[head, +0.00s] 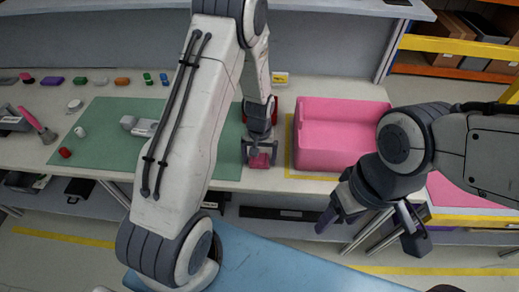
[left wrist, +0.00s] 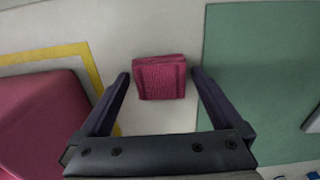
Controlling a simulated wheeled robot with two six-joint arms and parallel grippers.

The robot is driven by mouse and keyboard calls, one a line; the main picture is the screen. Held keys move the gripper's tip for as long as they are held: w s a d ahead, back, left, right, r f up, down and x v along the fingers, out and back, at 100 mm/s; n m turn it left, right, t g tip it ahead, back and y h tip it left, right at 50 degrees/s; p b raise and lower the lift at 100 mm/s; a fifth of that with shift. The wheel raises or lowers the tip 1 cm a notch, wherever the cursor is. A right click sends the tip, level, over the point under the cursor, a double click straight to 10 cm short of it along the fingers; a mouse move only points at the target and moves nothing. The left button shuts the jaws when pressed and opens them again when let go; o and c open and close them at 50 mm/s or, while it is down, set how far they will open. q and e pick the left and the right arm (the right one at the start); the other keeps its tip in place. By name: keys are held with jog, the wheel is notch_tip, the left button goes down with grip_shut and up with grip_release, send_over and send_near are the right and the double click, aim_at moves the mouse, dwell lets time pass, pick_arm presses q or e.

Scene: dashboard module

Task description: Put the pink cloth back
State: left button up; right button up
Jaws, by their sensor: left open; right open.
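The pink cloth (head: 261,160) is a small folded dark-pink square on the pale worktop, between the green mat and the pink bin. In the left wrist view the cloth (left wrist: 161,77) lies between and just beyond the fingertips. My left gripper (head: 260,152) is open above the cloth, one finger on each side, and does not hold it. Its fingers also show in the left wrist view (left wrist: 162,84). My right gripper (head: 370,232) is open and empty in front of the worktop's front edge, right of the cloth.
A large pink bin (head: 325,156) stands right of the cloth inside a yellow outline. The green mat (head: 108,158) lies to the left, partly hidden by my left arm. Small coloured items line the back left of the worktop (head: 297,89). A blue surface (head: 290,262) is in front.

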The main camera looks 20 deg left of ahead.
aim_at(260, 158)
pick_arm(q)
notch_tip(260, 158, up, 12)
jog(key=f+b, duration=0.1)
jog(key=b, duration=0.1)
jog(key=s+d+r+m, duration=0.5)
jog(key=s+d+r, duration=0.3)
jog(key=s+d, duration=0.15)
jog(key=s+d+r+m, duration=0.1)
jog(key=s+d+m, duration=0.1)
jog(key=s, duration=0.5)
jog(key=s+d+r+m+h, duration=0.1)
jog(key=s+d+r+m, duration=0.1)
jog(key=s, duration=0.5)
jog(key=shift+d+m, duration=0.3)
jog(key=shift+m, duration=0.5)
